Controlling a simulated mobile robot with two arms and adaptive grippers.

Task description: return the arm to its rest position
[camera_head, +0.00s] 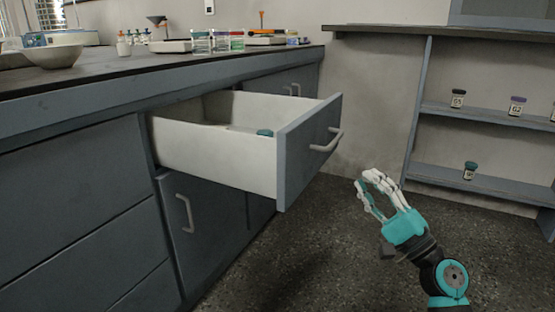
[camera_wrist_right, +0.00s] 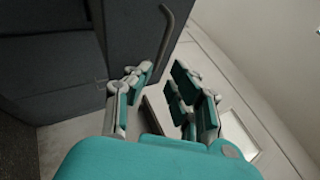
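My right gripper (camera_head: 377,192) is raised over the floor, to the right of the open drawer and apart from it. In the right wrist view my right gripper (camera_wrist_right: 162,88) has its teal-padded fingers spread with nothing between them. The arm's teal and black wrist shows at the bottom right of the head view. My left gripper is not in view.
The drawer (camera_head: 215,155) stands pulled out of the counter, with a teal-capped item (camera_head: 265,133) inside. Its handle (camera_head: 328,140) faces my gripper. A shelf (camera_head: 485,185) with labelled jars stands at the right. The dark floor (camera_head: 320,240) between is clear.

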